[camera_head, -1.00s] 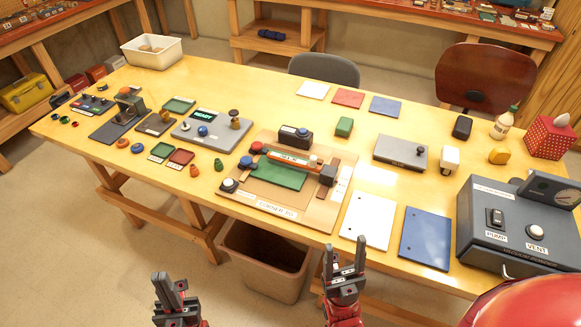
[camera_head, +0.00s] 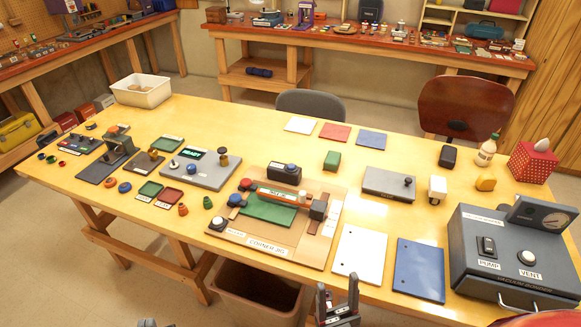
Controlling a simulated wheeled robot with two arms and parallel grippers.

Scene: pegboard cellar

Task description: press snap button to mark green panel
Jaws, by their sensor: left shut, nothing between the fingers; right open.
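A green panel (camera_head: 267,212) lies flat in the tan corner jig (camera_head: 262,250) near the table's front edge. An orange bar (camera_head: 285,194) spans over the panel, with a red knob at its left end. I cannot read which button is labelled snap. My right gripper (camera_head: 338,298) is open and empty, low in front of the table. Only the tip of my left gripper (camera_head: 153,323) shows at the bottom edge; it is shut and empty.
White (camera_head: 360,254) and blue (camera_head: 420,270) sheets lie right of the jig. A grey pump box (camera_head: 512,255) stands at the right end. A grey device with a green display (camera_head: 201,169) stands left of the jig. A bin (camera_head: 257,292) is under the front edge.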

